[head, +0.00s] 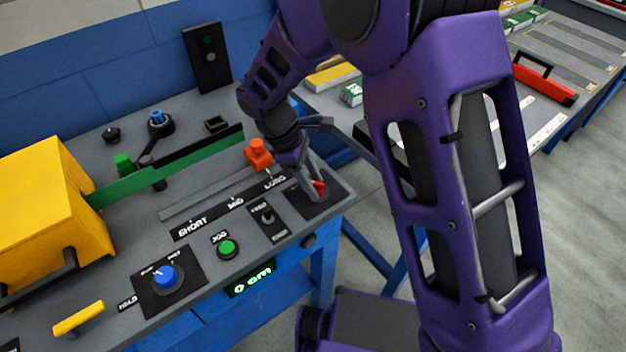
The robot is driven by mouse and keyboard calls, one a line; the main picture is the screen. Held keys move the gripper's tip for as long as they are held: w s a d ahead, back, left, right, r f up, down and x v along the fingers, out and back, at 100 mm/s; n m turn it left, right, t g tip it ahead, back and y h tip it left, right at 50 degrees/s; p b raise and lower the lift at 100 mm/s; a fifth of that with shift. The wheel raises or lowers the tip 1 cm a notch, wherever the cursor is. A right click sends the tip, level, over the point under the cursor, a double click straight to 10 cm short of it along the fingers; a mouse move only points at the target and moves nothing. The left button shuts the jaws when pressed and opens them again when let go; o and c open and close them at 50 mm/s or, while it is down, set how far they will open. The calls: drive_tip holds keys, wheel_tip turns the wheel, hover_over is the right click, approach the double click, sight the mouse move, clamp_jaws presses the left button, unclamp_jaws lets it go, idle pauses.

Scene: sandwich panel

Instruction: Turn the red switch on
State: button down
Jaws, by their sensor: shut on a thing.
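The red switch (320,187) sits on a black plate (322,207) at the right front corner of the grey panel. My gripper (312,184) reaches down over it from behind, with its fingers at the switch. It is shut on the red switch, and the fingers hide part of it. Only a small red part shows, so I cannot tell which position the switch is in.
The panel also bears an orange block (258,153), a green bar (165,172), a green button (228,248), a blue knob (165,275), a small toggle (267,217) and a yellow box (50,210). A display (250,280) is on the front edge. Open floor lies right.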

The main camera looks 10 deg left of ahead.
drive_tip(key=shift+r, duration=0.1)
drive_tip(key=m+g+p, duration=0.1)
drive_tip(key=m, duration=0.2)
drive_tip(key=shift+w, duration=0.1)
drive_tip(key=m, duration=0.2)
drive_tip(key=m+g+p, duration=0.1)
drive_tip(key=m, duration=0.1)
drive_tip(key=shift+w+g+y, duration=0.1)
drive_tip(key=shift+g+y, duration=0.2)
drive_tip(key=shift+y, duration=0.1)
drive_tip(key=m+y, duration=0.1)
drive_tip(key=m, duration=0.2)
drive_tip(key=m+g+y+p, duration=0.1)
drive_tip(key=m, duration=0.2)
drive_tip(key=shift+w+d+m+g+p, duration=0.1)
drive_tip(key=shift+d+m+g+p, duration=0.05)
drive_tip(key=shift+m+g+p, duration=0.15)
drive_tip(key=shift+c, duration=1.9)
unclamp_jaws()
